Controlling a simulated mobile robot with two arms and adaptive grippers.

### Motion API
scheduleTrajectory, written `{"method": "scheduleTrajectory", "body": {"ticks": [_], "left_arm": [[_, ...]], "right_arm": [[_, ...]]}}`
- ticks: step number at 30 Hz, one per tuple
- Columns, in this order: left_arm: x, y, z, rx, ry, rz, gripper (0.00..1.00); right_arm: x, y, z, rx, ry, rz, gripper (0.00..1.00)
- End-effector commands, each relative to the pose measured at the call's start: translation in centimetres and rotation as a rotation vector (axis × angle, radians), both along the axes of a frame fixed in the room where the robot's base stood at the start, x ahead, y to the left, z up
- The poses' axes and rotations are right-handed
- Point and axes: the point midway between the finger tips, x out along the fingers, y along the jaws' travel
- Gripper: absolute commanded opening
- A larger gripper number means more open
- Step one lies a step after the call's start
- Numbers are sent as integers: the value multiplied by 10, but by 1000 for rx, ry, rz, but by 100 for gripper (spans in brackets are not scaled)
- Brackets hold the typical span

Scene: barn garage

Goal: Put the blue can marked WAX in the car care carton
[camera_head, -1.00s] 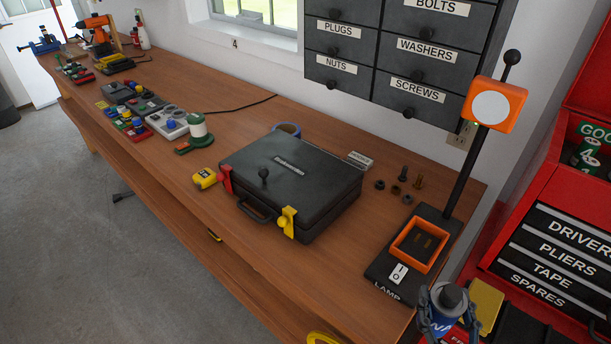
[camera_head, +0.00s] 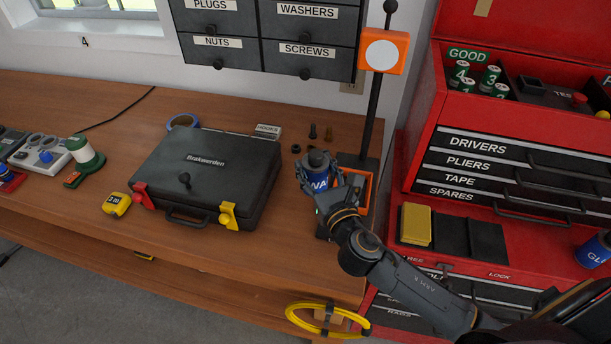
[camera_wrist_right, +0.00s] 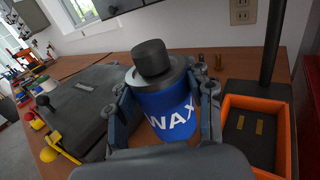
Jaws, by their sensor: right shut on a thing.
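The blue can marked WAX (camera_head: 316,181) has a dark cap and a grey top. My right gripper (camera_head: 322,186) is shut around it and holds it in front of the lamp's post, over the right end of the bench. The right wrist view shows the can (camera_wrist_right: 165,105) between both fingers, nearly upright, with the lettering WAX facing the camera. Part of the can is hidden by the fingers. No car care carton is seen in these frames. My left gripper is not in view.
A black case (camera_head: 215,165) lies left of the can. The lamp's orange tray (camera_head: 364,190) is just right of it. A red tool chest (camera_head: 500,110) stands at right, with another blue can (camera_head: 592,250).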

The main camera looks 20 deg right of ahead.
Motion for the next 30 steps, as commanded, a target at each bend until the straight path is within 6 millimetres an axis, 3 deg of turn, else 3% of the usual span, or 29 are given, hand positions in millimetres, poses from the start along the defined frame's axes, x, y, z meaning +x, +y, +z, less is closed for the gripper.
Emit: {"method": "scheduleTrajectory", "body": {"ticks": [1,6,11,16,30], "left_arm": [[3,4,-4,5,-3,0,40],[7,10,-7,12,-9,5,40],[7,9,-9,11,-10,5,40],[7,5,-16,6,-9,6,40],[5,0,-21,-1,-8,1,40]], "right_arm": [[8,1,-12,0,1,-2,11],[26,3,-32,1,-2,-1,11],[33,5,-43,1,0,0,11],[34,5,-69,0,2,-1,11],[34,5,-78,-1,-1,1,11]]}}
